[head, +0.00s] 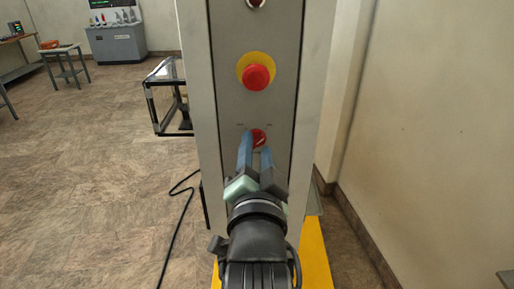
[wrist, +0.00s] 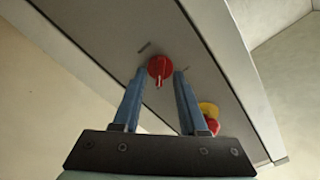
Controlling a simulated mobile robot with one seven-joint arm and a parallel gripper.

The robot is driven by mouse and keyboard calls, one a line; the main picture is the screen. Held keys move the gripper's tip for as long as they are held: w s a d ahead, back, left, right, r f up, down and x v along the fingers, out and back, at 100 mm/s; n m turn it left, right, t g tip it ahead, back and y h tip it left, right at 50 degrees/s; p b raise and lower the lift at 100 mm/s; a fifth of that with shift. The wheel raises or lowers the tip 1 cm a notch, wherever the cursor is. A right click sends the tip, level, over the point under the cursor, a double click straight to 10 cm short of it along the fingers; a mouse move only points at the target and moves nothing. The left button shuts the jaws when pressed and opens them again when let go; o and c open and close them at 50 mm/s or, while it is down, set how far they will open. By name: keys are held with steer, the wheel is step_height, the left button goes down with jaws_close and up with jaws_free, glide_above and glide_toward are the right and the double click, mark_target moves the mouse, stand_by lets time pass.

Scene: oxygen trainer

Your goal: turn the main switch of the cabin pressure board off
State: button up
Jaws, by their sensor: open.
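The main switch (head: 259,136) is a red rotary knob low on the grey cabin pressure board (head: 226,112). In the wrist view the red switch (wrist: 160,68) shows with a pale pointer mark on it. My gripper (head: 256,148) is open in front of the switch. In the wrist view its two blue fingers (wrist: 159,80) stand one on each side of the knob, with gaps; I cannot tell whether the tips reach past its face. In the head view the left finger hides part of the switch.
A red mushroom button on a yellow disc (head: 257,75) sits above the switch. A yellow base (head: 314,250) lies below the board.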

jaws_close()
steer(key=shift+n, duration=0.3)
steer(key=n, duration=1.2)
steer(key=shift+a+n+b, duration=0.1)
steer(key=shift+n+b, duration=0.2)
steer(key=shift+b, duration=0.05)
steer(key=n, duration=0.4)
steer(key=shift+n, duration=0.3)
stand_by(0.5)
